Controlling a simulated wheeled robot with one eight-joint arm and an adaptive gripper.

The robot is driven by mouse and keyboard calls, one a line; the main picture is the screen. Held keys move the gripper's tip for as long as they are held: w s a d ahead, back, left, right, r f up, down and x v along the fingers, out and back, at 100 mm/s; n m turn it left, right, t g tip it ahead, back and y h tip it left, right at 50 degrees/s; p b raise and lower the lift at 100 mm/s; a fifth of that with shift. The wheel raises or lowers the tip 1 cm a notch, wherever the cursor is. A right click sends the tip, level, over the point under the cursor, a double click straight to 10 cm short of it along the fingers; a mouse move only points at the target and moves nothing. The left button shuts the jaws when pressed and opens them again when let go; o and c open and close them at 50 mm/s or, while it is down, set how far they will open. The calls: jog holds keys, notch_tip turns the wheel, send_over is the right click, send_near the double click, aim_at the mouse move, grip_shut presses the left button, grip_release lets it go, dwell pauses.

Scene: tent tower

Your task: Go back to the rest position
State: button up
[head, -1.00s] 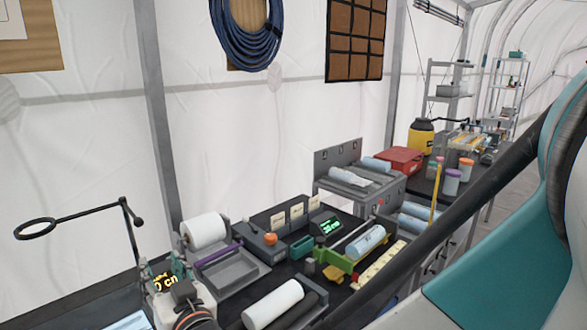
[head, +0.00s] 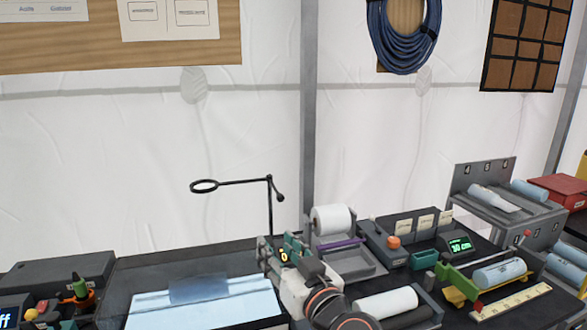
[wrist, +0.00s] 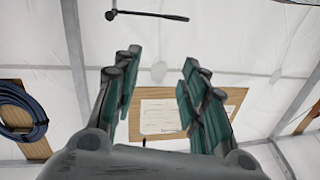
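My gripper (head: 282,250) is in the lower middle of the head view, above the bench and left of the white paper roll. In the wrist view my gripper (wrist: 154,85) has its two teal-padded fingers spread apart with nothing between them. It points up toward the tent wall and roof. The fingers are small and partly overlapped in the head view.
A white roll (head: 332,218) in a dispenser, a lying white roll (head: 385,303) and a green-lit display (head: 460,245) are to the right. A glowing light panel (head: 205,303) lies to the left.

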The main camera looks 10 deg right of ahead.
jog(key=s+d+f+g+h, duration=0.2)
jog(key=s+d+f+g, duration=0.3)
jog(key=s, duration=0.2)
jog(key=s+d+f+m+g+h, duration=0.1)
jog(key=s+d+f+g+h, duration=0.1)
jog(key=s+d+f+g, duration=0.2)
jog(key=s+d+g, duration=0.1)
jog(key=s+d, duration=0.1)
jog(key=s, duration=0.1)
jog(key=shift+s+f+m+h, duration=0.2)
jog(key=shift+f+m+h, duration=0.1)
jog(key=shift+f, duration=0.1)
jog(key=shift+a, duration=0.1)
